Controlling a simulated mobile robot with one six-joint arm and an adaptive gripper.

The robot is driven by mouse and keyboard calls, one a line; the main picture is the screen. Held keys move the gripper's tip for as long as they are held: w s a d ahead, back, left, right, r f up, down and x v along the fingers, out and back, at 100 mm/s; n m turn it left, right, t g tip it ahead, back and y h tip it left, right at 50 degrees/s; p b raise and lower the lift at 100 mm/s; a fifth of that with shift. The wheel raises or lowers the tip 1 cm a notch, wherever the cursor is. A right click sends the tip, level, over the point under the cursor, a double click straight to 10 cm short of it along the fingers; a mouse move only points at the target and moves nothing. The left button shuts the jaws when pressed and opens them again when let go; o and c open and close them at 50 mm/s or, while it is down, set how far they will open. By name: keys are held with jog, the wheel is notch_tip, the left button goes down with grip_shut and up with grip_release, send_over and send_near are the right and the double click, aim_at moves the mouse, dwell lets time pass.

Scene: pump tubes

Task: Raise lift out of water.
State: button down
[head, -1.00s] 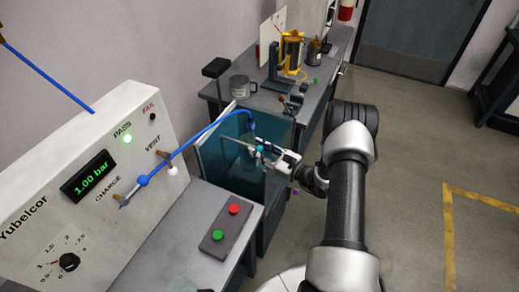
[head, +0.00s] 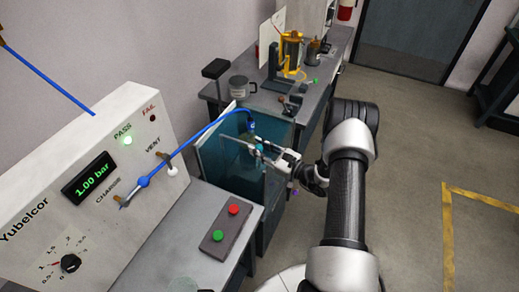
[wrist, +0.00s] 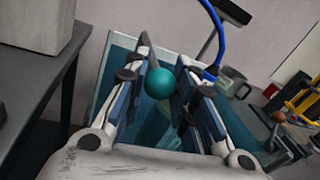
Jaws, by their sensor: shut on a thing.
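The water tank (head: 216,160) is a blue-green clear box beside the bench. A blue hose (head: 205,133) runs from the console into it, ending at a blue fitting (head: 252,127) on a pale green part inside the tank. The lift's teal ball knob (wrist: 160,83) sits between my fingers in the wrist view. My gripper (head: 264,152) is shut on this knob over the tank, reaching in from the right. The lift's lower part is blurred behind the glass and water, so its exact depth cannot be told.
The console (head: 95,185) reads 1.00 bar with its green PASS lamp lit. A button box (head: 226,222) with red and green buttons is on the near bench. A grey mug (head: 242,86) and a yellow-framed device (head: 291,52) stand on the far bench. Open floor lies right.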

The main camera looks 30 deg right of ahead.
notch_tip(320, 180, up, 22)
jog(key=p, duration=1)
jog(key=shift+f+p, duration=0.2)
jog(key=shift+p, duration=0.15)
jog(key=shift+w+d+r, duration=0.1)
jog(key=shift+w, duration=0.05)
jog(key=c, duration=1.8)
grip_release()
jog(key=shift+o, duration=1.1)
